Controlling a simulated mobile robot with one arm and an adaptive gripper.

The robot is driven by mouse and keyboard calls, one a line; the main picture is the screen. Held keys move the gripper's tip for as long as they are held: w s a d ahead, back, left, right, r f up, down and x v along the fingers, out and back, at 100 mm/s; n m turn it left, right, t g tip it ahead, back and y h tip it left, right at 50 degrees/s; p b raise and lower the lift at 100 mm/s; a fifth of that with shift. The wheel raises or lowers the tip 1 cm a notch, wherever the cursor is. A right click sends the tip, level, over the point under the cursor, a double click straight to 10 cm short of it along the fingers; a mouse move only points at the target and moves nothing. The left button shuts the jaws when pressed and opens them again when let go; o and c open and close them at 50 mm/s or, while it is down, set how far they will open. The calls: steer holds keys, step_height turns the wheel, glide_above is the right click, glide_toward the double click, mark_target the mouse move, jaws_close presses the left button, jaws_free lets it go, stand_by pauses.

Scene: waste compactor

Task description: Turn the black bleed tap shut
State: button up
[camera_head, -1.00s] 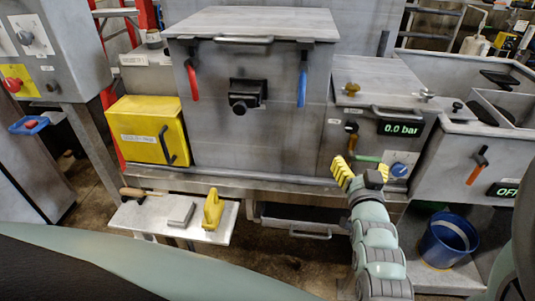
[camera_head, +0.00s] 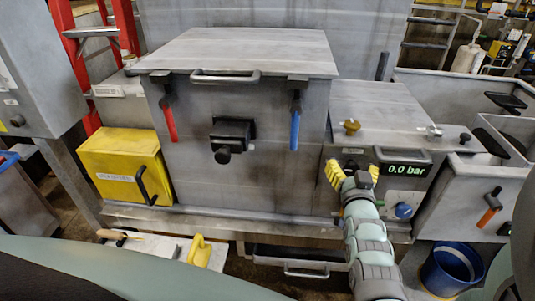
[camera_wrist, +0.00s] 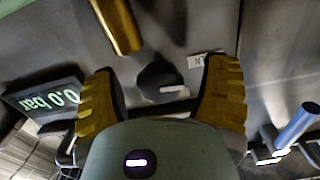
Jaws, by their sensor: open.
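In the wrist view a black round knob with a pale pointer bar (camera_wrist: 160,82), which looks like the bleed tap, sits on the grey panel. It lies between my two yellow fingers with space on both sides. My gripper (camera_wrist: 162,100) is open and empty. In the head view my gripper (camera_head: 352,174) stands in front of the panel with the pressure display and mostly hides the tap. A small label (camera_wrist: 203,60) is beside the tap. How far the fingertips are from the panel, I cannot tell.
A brass cylinder (camera_wrist: 118,25) sticks out close to the tap. The 0.0 bar display (camera_head: 406,170) and a blue knob (camera_head: 403,210) are right of my gripper. A blue handle (camera_head: 295,128) hangs to its left. A brass knob (camera_head: 351,127) stands on the lid above.

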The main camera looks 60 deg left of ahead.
steer(key=shift+s, duration=0.15)
steer(key=shift+d+f, duration=0.1)
steer(key=c, duration=1.2)
